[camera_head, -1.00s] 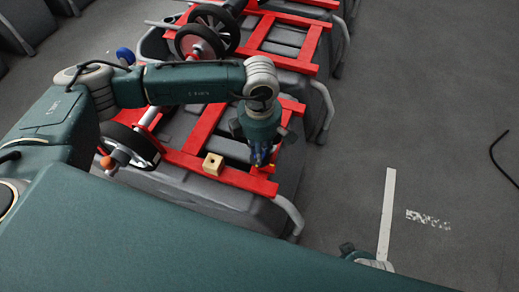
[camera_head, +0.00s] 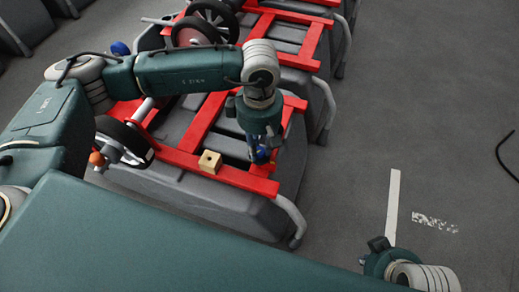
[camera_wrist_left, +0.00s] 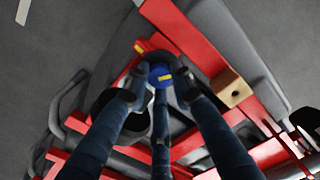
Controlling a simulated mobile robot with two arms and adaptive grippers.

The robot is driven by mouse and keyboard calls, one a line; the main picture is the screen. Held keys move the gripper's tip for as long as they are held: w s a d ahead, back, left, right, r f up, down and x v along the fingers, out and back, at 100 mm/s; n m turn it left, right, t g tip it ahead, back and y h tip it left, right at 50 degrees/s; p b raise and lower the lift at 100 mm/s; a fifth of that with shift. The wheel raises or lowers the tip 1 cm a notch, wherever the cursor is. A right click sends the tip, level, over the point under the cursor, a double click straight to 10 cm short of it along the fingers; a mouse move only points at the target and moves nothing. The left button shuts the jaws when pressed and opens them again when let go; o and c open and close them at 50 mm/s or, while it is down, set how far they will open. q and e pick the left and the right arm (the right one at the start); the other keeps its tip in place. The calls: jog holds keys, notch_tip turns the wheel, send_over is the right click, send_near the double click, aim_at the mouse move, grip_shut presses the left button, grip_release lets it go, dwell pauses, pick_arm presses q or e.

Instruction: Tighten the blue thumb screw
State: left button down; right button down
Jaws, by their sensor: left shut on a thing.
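The blue thumb screw (camera_wrist_left: 160,75) sits at the end of a red frame bar in the left wrist view, with a yellow mark on its top. The fingers of my left gripper (camera_wrist_left: 155,85) surround it and are shut on it. In the head view my left gripper (camera_head: 262,155) points down at the red frame (camera_head: 235,177), with some blue showing between its fingers. The shaft of the screw is hidden. My right gripper (camera_head: 376,256) is partly in view at the lower right, away from the tank; its fingers cannot be made out.
A wooden block with a hole (camera_head: 210,162) sits on the red frame, left of my left gripper. The frame lies on a grey scrubber tank (camera_head: 190,198) with wheels. Another tank (camera_head: 322,95) stands behind it. The floor (camera_head: 430,130) at the right is largely clear.

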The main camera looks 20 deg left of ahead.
aim_at(259, 150)
pick_arm(q)
jog(key=shift+a+m+b, duration=0.1)
jog(key=shift+m+b, duration=0.25)
jog(key=shift+m, duration=0.15)
jog(key=shift+r, duration=0.1)
jog(key=shift+w, duration=0.1)
jog(key=c, duration=1.7)
grip_release()
jog(key=shift+c, duration=0.2)
notch_tip(259, 150, up, 12)
jog(key=shift+o, duration=0.3)
